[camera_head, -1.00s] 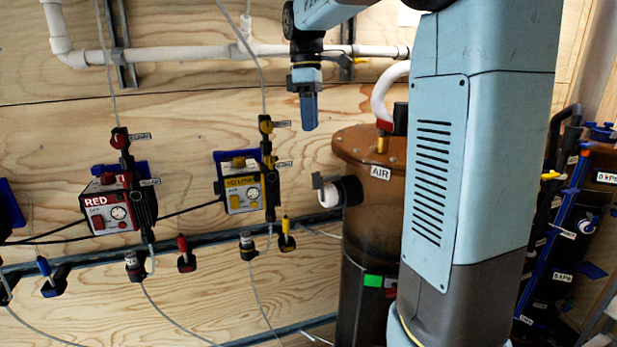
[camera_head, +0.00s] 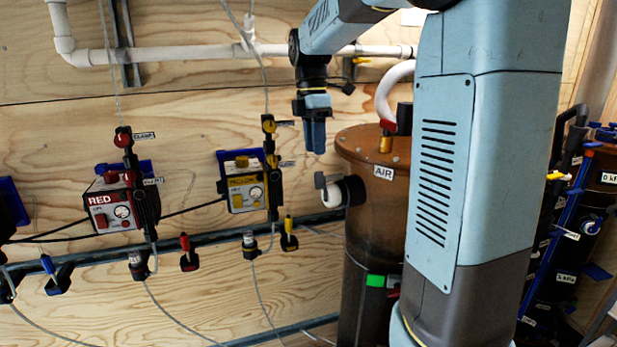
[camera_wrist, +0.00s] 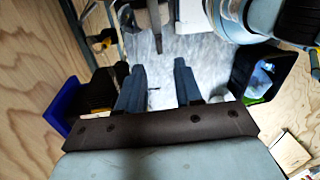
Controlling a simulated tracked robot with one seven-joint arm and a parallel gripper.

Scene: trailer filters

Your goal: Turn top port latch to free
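A brown cylindrical tank labelled AIR (camera_head: 366,240) stands against the plywood wall. A black and white port (camera_head: 345,191) sticks out of its left side near the top, with a small grey latch-like piece (camera_head: 321,181) at its outer end. I cannot read the latch's setting. My gripper (camera_head: 316,150) hangs above and slightly left of the port in the head view, fingers down and apart from it. In the wrist view my gripper (camera_wrist: 158,66) has its two blue-grey fingers spread with nothing between them. I cannot make out the latch there.
A red unit (camera_head: 112,208) and a yellow unit (camera_head: 245,190) with gauges are on the wall left of the tank. A white pipe (camera_head: 190,53) runs behind my arm. A white hose (camera_head: 385,90) rises from the tank lid. Dark columns with blue fittings (camera_head: 590,225) stand at right.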

